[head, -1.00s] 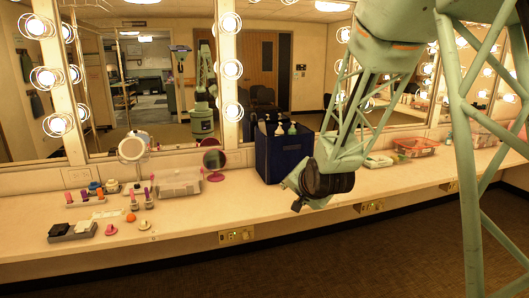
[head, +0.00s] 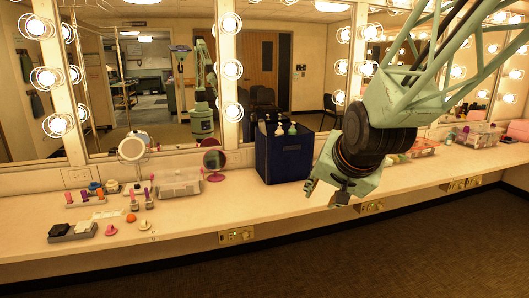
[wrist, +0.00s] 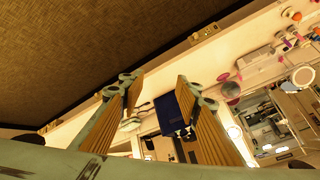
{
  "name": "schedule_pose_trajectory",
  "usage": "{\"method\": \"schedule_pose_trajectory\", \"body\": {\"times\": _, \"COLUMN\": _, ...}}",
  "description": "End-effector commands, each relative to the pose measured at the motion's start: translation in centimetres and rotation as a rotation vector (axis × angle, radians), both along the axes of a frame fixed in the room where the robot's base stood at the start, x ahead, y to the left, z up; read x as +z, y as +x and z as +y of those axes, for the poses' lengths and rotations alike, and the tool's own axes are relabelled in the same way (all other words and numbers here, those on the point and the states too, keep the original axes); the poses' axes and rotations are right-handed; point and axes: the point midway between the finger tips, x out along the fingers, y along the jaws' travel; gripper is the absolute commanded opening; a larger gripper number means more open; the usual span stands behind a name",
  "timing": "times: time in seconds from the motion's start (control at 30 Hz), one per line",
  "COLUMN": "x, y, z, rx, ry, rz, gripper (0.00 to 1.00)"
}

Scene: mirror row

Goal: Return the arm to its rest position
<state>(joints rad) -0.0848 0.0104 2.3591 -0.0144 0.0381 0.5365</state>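My gripper (head: 322,193) hangs from my green lattice arm on the right of the head view, in front of the counter. In the wrist view my gripper (wrist: 160,90) has its two fingers spread wide apart, with nothing between them. The wrist's dark round joint hides part of the counter behind it. The dark blue bin (head: 284,156) stands upright on the counter, left of and beyond my gripper. The blue bin also shows in the wrist view (wrist: 188,112), well past the fingertips.
The counter (head: 180,222) runs along a wall of lit mirrors. It bears a clear box (head: 178,183), a pink round mirror (head: 214,162), a dark tray (head: 73,233), small cosmetics and an orange-lidded box (head: 424,147). The floor (head: 420,245) in front is clear.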

Motion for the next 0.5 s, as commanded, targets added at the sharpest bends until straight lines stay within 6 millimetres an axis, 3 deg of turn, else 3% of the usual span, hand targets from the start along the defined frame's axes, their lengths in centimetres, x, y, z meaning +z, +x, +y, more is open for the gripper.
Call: {"method": "schedule_pose_trajectory", "body": {"times": 0.5, "x": 2.9, "y": -10.5, "z": -2.3, "rx": 0.090, "ry": -0.104, "rz": 0.102, "gripper": 0.31}}
